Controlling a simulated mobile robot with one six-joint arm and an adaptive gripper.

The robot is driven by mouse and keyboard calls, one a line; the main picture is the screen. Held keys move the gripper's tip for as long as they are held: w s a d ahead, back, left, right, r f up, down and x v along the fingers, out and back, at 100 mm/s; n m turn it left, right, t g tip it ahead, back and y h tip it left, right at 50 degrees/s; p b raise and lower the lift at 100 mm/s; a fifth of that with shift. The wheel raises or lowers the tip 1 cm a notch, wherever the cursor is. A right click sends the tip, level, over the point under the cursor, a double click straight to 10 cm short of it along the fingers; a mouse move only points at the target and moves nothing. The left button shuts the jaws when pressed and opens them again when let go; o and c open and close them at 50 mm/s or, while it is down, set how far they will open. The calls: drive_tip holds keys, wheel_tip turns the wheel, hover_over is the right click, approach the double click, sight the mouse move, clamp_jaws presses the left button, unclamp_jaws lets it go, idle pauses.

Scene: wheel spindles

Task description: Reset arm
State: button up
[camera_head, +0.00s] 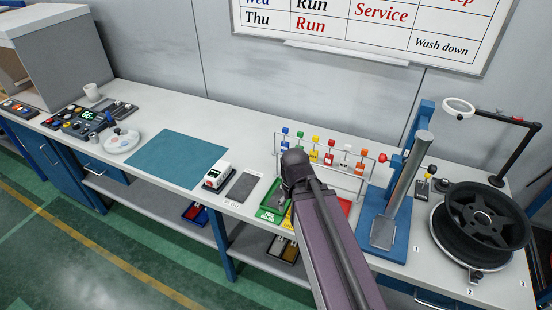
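My arm rises from the bottom edge of the camera_head view, right of the middle, as a long purple-grey link. It ends in a dark rounded joint in front of the rack on the bench. No gripper fingers show, so I cannot see whether my gripper is open or holds anything. The arm hides part of the coloured trays, including a green tray (272,203), and the bench front behind it.
The bench (150,115) carries a teal mat (176,158), a white-topped device (216,176), a rack with coloured tags (314,156), a blue press-like stand (385,225) and a black wheel (487,222). A ring lamp (458,107) overhangs the right. The floor (80,250) at left is clear.

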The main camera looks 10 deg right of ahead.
drive_tip(key=shift+f+b, duration=0.85)
drive_tip(key=shift+f, duration=0.2)
idle(0.4)
